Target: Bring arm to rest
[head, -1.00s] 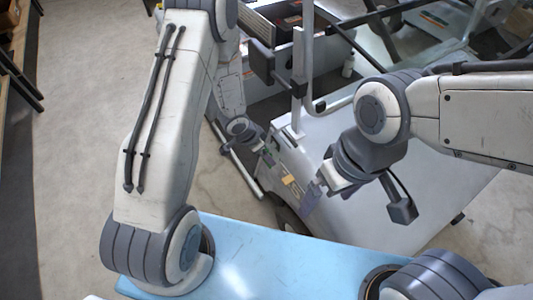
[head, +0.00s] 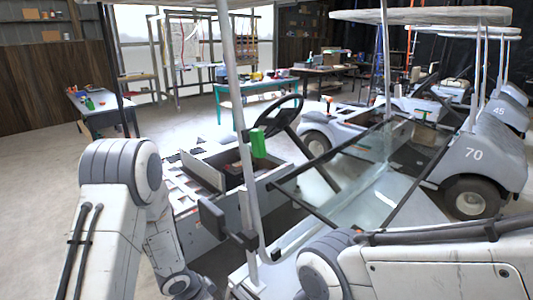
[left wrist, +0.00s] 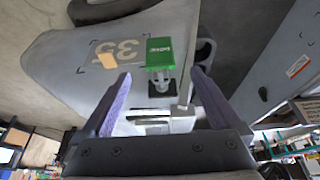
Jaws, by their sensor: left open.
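My left gripper (left wrist: 161,76) shows in the left wrist view with its two purple fingers spread and nothing held between them. Beyond the fingertips is a green block (left wrist: 160,52) with small white lettering, above a grey metal fitting. It appears apart from both fingers. Behind it is a grey cart panel (left wrist: 65,48) marked 35, with a small orange patch. In the head view, my left arm stands at the lower left and my right arm reaches across the lower right. Neither gripper shows in the head view, and my right gripper cannot be made out anywhere.
The near cart's roof post (head: 236,110), steering wheel (head: 277,116) and windshield (head: 355,165) stand close in front of my arms. A green object (head: 259,143) is beside the post. Cart 70 (head: 475,152) is at the right. Open floor lies at the left.

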